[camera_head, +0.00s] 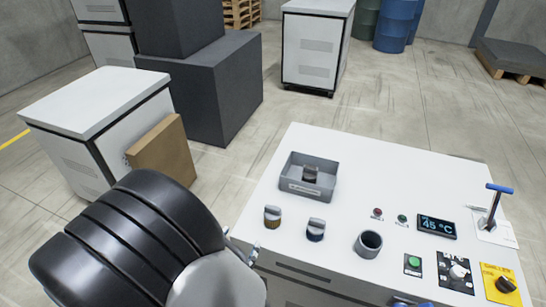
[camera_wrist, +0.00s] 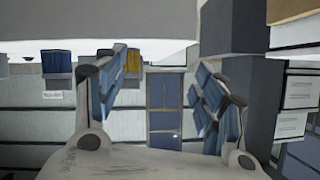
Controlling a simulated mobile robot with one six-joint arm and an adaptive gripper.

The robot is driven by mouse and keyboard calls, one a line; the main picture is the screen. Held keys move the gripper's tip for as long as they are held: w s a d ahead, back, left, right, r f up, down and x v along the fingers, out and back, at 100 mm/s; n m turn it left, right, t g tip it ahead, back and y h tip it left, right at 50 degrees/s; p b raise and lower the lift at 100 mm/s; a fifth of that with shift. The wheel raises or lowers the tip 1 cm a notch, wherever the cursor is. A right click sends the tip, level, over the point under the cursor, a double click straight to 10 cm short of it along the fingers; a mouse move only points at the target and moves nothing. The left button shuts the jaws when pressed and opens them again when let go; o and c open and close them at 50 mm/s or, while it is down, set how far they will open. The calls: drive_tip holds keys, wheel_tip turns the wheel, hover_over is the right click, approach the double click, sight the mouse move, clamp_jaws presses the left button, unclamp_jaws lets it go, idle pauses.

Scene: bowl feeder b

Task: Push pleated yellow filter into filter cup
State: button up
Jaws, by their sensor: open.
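The pleated yellow filter (camera_head: 272,218) stands upright on the white bench top, near its front left, and looks brownish with a grey cap. In the wrist view the yellow filter (camera_wrist: 133,64) shows beyond my left-hand finger, partly hidden by it. The grey filter cup (camera_head: 369,245), hollow with an open top, stands to the right of the filters. My gripper (camera_wrist: 160,88) is open, with nothing between its blue-padded fingers. In the head view only a small part of my gripper (camera_head: 243,248) shows beside the bench's left edge, apart from the filter; my arm hides the rest.
A blue filter (camera_head: 316,231) stands between the yellow one and the cup; it also shows in the wrist view (camera_wrist: 56,63). Behind them, a grey tray (camera_head: 289,184) holds a dark part. Right are a display (camera_head: 436,226), knobs and a blue-handled lever (camera_head: 494,205).

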drive_tip(key=s+d+n+t+h, duration=0.1)
drive_tip(key=s+d+t+h, duration=0.15)
drive_tip(key=s+t, duration=0.2)
drive_tip(key=b, duration=0.2)
approach(272, 211)
drive_tip(key=shift+n, duration=0.3)
drive_tip(key=x, duration=0.4)
drive_tip(key=shift+w+f, duration=0.35)
drive_tip(key=shift+w, duration=0.1)
drive_tip(key=x, duration=0.2)
drive_tip(key=b+x, duration=0.1)
drive_tip(key=x, duration=0.3)
drive_tip(key=shift+s+d+r+b, duration=0.1)
drive_tip(key=shift+r+b, duration=0.15)
drive_tip(key=shift+b, duration=0.1)
drive_tip(key=c, duration=1.2)
drive_tip(key=shift+c, duration=0.4)
